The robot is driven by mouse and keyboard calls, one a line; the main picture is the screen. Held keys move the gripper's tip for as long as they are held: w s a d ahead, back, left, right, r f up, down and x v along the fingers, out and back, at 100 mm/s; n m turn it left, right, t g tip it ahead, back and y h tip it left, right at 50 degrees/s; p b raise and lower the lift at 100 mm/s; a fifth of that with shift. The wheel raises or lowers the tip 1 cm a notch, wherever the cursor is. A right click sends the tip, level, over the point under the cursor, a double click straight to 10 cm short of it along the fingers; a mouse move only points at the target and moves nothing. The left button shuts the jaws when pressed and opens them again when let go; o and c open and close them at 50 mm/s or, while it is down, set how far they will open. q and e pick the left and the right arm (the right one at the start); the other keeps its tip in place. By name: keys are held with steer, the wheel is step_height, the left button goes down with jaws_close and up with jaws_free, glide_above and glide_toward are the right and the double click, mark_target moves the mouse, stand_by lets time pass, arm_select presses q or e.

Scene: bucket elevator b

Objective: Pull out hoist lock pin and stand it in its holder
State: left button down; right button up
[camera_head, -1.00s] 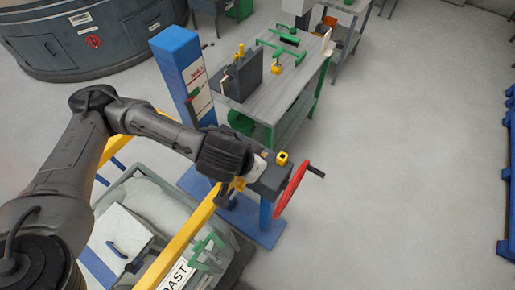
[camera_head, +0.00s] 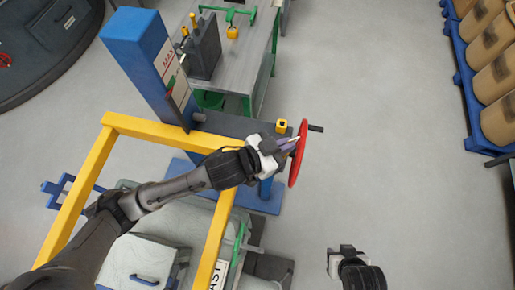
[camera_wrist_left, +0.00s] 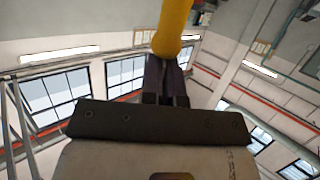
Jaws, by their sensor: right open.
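My left gripper (camera_head: 289,144) is beside the left face of the red handwheel, above the dark bench top. In the left wrist view a thick yellow rounded bar (camera_wrist_left: 174,28) meets the fingertips (camera_wrist_left: 167,78) and runs up out of the picture. I cannot tell whether the fingers hold it, or whether it is the hoist lock pin. The head view shows no yellow between these fingers. A small yellow block with a dark top (camera_head: 282,125), possibly the holder, sits just beyond them. My right gripper (camera_head: 345,252) is open and empty over the floor.
The red handwheel (camera_head: 298,153) with its black handle stands at the bench's right edge. A yellow frame (camera_head: 160,133) and a blue column (camera_head: 145,65) lie to the left. A grey table (camera_head: 240,75) is behind.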

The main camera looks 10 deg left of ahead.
arm_select(q)
steer(key=w+a+r+m+h, duration=0.1)
steer(key=w+h, duration=0.1)
steer(key=w, duration=0.5)
steer(key=w+a+r+m+g+h, duration=0.1)
steer(key=w+h, duration=0.1)
steer(key=w, duration=0.6)
steer(key=shift+w+a+m+h+b, duration=0.15)
steer(key=shift+a+m+h+b, duration=0.15)
steer(key=shift+a+h+b, duration=0.1)
step_height(320, 180, down, 6)
steer(key=b, duration=0.8)
steer(key=shift+r, duration=0.2)
steer(key=shift+b, duration=0.4)
